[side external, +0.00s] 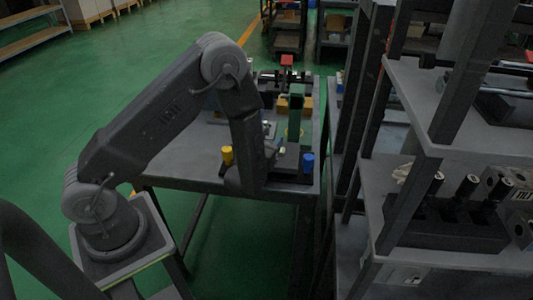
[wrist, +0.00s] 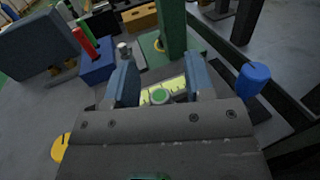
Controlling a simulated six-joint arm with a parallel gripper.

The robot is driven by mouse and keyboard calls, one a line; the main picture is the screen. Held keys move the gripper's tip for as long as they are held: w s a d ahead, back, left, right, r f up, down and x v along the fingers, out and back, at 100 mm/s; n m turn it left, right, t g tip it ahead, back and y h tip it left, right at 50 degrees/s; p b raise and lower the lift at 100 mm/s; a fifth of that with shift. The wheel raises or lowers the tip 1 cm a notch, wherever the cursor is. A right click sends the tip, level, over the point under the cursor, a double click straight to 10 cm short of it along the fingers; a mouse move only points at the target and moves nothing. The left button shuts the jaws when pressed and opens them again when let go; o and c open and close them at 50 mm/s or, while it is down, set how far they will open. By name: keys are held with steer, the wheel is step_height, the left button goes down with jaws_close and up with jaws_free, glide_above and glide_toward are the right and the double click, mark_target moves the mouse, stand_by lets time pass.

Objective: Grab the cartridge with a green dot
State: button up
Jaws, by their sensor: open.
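In the wrist view, a round green dot (wrist: 159,96) shows between the jaws of my gripper (wrist: 160,76), on or beside a pale yellow-green surface (wrist: 175,85). The body under the dot is mostly hidden by my gripper, so I cannot tell its full shape. The two blue-grey jaws stand apart on either side of the dot, and nothing is clamped between them. In the side external view, my arm hangs down over the front of the table and hides the jaws and the dot.
A blue cylinder (wrist: 253,80) stands close on the right, and a yellow one (side external: 227,155) on the left. A green post (wrist: 172,28) rises just beyond the jaws. A blue block (wrist: 97,65) with a red cylinder (wrist: 84,40) stands at upper left. The table's left part is clear.

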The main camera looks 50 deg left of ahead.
steer(key=shift+w+a, duration=0.1)
steer(key=shift+w, duration=0.05)
jaws_close()
stand_by(0.4)
steer(key=shift+r, duration=0.1)
